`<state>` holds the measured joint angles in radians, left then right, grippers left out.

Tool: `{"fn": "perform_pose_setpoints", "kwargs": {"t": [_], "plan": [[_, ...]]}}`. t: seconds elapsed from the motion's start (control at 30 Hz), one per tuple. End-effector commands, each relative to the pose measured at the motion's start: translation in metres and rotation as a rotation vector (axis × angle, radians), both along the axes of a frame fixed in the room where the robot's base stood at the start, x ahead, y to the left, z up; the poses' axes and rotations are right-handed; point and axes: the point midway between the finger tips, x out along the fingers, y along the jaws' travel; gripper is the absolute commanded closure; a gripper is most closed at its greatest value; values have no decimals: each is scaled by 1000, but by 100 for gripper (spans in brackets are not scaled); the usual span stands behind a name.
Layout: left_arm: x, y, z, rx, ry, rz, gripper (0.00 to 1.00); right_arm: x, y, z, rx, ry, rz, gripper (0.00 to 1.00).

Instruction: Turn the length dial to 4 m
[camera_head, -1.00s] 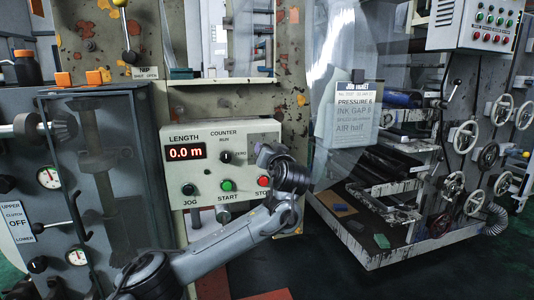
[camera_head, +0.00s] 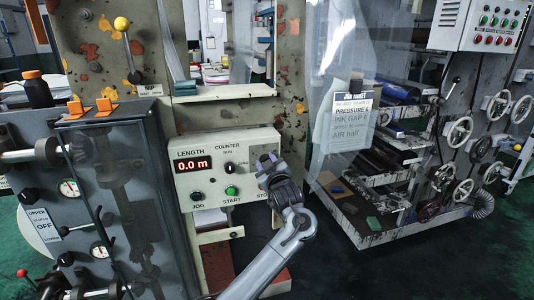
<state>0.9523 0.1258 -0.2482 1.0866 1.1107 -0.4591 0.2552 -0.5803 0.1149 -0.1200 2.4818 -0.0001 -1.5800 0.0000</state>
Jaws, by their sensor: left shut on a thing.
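The beige control panel (camera_head: 207,150) has a red LENGTH display (camera_head: 193,166) reading 0.0 m. A small black COUNTER knob (camera_head: 230,168) sits right of the display. My left gripper (camera_head: 266,166) is at the panel's right part, shut at its face; the length dial it grips is hidden behind the fingers, so its pointer cannot be read. The black JOG button (camera_head: 197,196) and green START button (camera_head: 231,190) show below; the STOP button is covered by my left gripper and arm. My right gripper is not in view.
A glass-fronted grey cabinet (camera_head: 125,190) with gauges stands to the left. A yellow-knobbed lever (camera_head: 122,24) is above the panel. A clear sheet with a job ticket (camera_head: 345,115) hangs to the right. Handwheels (camera_head: 460,133) are farther right. Dark green floor (camera_head: 370,265) lies open in front.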

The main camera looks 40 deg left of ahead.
Motion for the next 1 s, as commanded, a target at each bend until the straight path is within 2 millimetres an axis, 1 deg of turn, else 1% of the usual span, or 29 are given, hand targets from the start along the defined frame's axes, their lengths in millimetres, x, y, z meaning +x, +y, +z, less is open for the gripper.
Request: {"fn": "perform_pose_setpoints", "kwargs": {"t": [0.2,0.5,0.7,1.0], "plan": [[0,0,-1,-123,-164,1,91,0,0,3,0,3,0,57],[-1,1,-1,-249,-341,2,91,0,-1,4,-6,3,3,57],[-1,1,-1,-298,-411,2,91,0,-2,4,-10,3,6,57],[-1,1,0,-324,-449,1,91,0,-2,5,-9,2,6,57]]}}
